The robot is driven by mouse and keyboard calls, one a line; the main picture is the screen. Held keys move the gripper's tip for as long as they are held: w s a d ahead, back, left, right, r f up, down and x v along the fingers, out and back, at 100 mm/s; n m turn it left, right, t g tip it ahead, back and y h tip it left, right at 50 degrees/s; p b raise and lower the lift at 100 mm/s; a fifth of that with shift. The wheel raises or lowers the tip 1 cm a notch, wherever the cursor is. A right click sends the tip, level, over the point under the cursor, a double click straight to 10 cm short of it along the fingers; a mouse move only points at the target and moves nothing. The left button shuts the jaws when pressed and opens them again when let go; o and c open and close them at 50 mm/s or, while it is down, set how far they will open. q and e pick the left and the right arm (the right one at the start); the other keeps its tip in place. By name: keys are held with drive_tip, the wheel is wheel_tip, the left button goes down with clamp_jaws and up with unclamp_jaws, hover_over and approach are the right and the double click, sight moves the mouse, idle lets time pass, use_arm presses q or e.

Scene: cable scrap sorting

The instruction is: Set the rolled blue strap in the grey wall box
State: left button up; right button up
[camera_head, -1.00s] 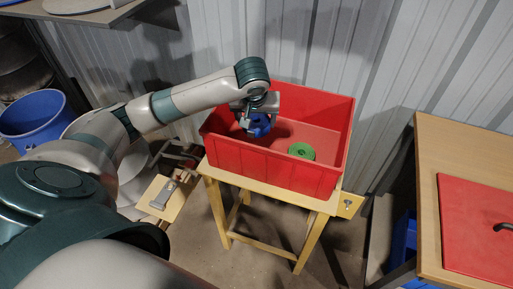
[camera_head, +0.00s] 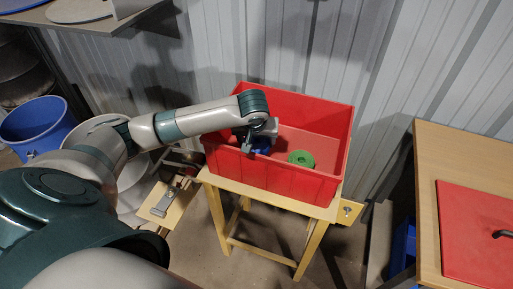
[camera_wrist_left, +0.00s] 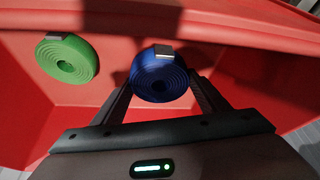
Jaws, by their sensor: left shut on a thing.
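The rolled blue strap (camera_wrist_left: 160,74) is a dark blue coil with a small grey buckle on top. It sits between the two fingers of my left gripper (camera_wrist_left: 162,90), which is shut on it. In the head view my left gripper (camera_head: 261,138) is at the left part of the open red box (camera_head: 262,176), at its mouth, and mostly hides the blue strap (camera_head: 263,147). I cannot tell whether the strap touches the box floor. I make out no grey wall box in either view. My right gripper is not in view.
A green roll (camera_head: 301,158) lies in the red box, right of my gripper; it also shows in the wrist view (camera_wrist_left: 67,59). The box stands on a wooden stand (camera_head: 265,199) by the corrugated wall. A table (camera_head: 440,165) with a red lid (camera_head: 480,232) is at right.

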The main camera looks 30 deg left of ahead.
sight(257, 148)
use_arm(q)
wheel_tip(257, 148, down, 3)
drive_tip(key=shift+r+p, duration=0.2)
drive_tip(key=shift+p, duration=0.75)
drive_tip(key=shift+f, duration=0.5)
drive_tip(key=shift+f, duration=0.2)
drive_tip(key=o, duration=1.2)
